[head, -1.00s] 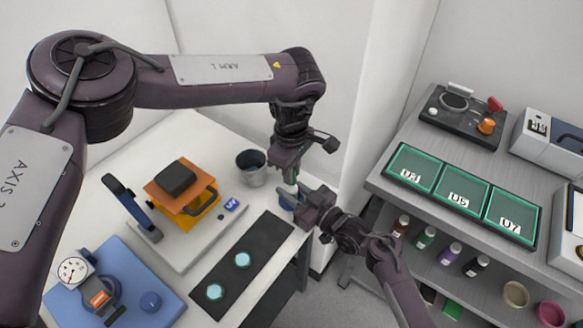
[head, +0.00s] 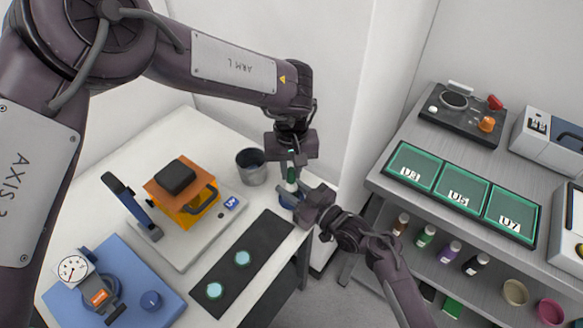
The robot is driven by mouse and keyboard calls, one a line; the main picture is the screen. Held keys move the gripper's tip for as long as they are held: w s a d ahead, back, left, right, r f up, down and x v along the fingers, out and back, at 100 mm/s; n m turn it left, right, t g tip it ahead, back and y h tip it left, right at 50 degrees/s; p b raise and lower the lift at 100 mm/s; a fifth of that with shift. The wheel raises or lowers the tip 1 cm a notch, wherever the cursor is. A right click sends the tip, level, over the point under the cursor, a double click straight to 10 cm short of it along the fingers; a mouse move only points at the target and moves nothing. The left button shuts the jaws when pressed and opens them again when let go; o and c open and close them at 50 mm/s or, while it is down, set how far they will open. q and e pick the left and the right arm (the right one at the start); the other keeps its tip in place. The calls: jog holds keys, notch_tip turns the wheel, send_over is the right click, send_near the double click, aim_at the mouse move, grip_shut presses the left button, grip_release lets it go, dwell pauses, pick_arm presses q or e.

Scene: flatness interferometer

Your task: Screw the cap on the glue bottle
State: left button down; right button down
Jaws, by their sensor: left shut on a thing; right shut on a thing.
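My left gripper (head: 291,172) points straight down at the table's right corner, shut on the cap, which is mostly hidden between the fingers. Directly below it, the small pale glue bottle (head: 291,187) stands upright, only partly visible. My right gripper (head: 303,197) comes in from the right at bottle height and is shut on the bottle. Cap and bottle are in line, one above the other; I cannot tell whether the threads are engaged. A blue round thing (head: 287,202) shows beside and below the bottle, partly covered by the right gripper.
A grey cup (head: 251,168) stands just left of the grippers. A black mat (head: 262,235) with two teal discs lies in front. An orange-topped device (head: 180,190) and a blue dial-gauge base (head: 130,290) stand left. A shelf rack (head: 385,180) is right, bottles on its lower shelf.

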pick_arm(q)
jog(key=c, duration=1.3)
grip_release()
jog(key=shift+d, duration=0.1)
jog(key=shift+c, duration=0.2)
jog(key=shift+r, duration=2.3)
